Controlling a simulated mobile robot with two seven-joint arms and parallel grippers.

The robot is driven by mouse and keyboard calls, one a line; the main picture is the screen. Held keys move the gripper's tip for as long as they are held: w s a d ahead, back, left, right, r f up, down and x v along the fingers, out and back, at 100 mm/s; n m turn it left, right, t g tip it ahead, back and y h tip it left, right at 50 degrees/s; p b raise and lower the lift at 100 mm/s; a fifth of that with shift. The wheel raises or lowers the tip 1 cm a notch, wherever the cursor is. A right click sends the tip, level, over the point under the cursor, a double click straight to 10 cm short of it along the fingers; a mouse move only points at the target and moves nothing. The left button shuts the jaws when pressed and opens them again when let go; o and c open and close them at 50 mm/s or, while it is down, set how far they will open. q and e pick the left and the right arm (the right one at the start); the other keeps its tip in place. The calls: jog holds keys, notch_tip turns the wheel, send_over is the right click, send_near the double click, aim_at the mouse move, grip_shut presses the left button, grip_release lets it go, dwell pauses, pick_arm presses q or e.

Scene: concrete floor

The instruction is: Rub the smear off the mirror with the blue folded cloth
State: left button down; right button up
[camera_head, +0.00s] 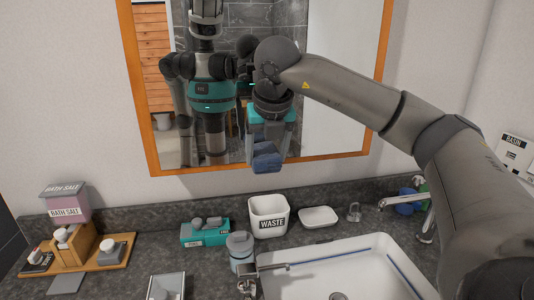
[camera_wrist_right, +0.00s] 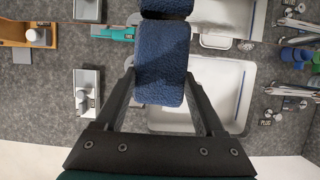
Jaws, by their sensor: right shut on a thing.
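The mirror (camera_head: 340,100) hangs on the wall in an orange-brown wooden frame and reflects my body. My right gripper (camera_head: 268,138) is in front of its lower middle, pointing down, shut on the blue folded cloth (camera_head: 266,160). In the right wrist view the cloth (camera_wrist_right: 160,65) sits between the two fingers of the right gripper (camera_wrist_right: 160,85). A second blue piece shows above it there; I cannot tell if it is a reflection. Whether the cloth touches the glass is unclear. I see no smear; my arm and gripper hide part of the glass. My left gripper is not in view.
Below the mirror, the dark counter holds a white waste bin (camera_head: 268,217), a teal box (camera_head: 205,233), a lidded grey jar (camera_head: 240,250), a soap dish (camera_head: 318,216) and a white sink (camera_head: 400,258).

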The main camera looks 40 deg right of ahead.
jog(key=shift+w+d, duration=0.1)
jog(key=shift+w, duration=0.15)
jog(key=shift+d, duration=0.15)
jog(key=shift+s+d+b, duration=0.3)
jog(key=shift+s+d, duration=0.45)
jog(key=shift+d, duration=0.35)
jog(key=s+d+b, duration=0.1)
jog(key=s+d, duration=0.3)
jog(key=d, duration=0.3)
jog(key=shift+d, duration=0.3)
jog(key=shift+w+a, duration=0.1)
jog(key=shift+a, duration=0.05)
jog(key=shift+w+a+r+p, duration=0.1)
jog(key=shift+w+a+p, duration=0.65)
jog(key=shift+a, duration=0.85)
jog(key=shift+w+a+f+p, duration=0.1)
jog(key=shift+w+a+p, duration=0.35)
jog(key=shift+w+a, duration=0.9)
jog(key=shift+w+a+r+p, duration=0.1)
jog(key=shift+w+a+p, duration=0.5)
jog(key=shift+a, duration=1.3)
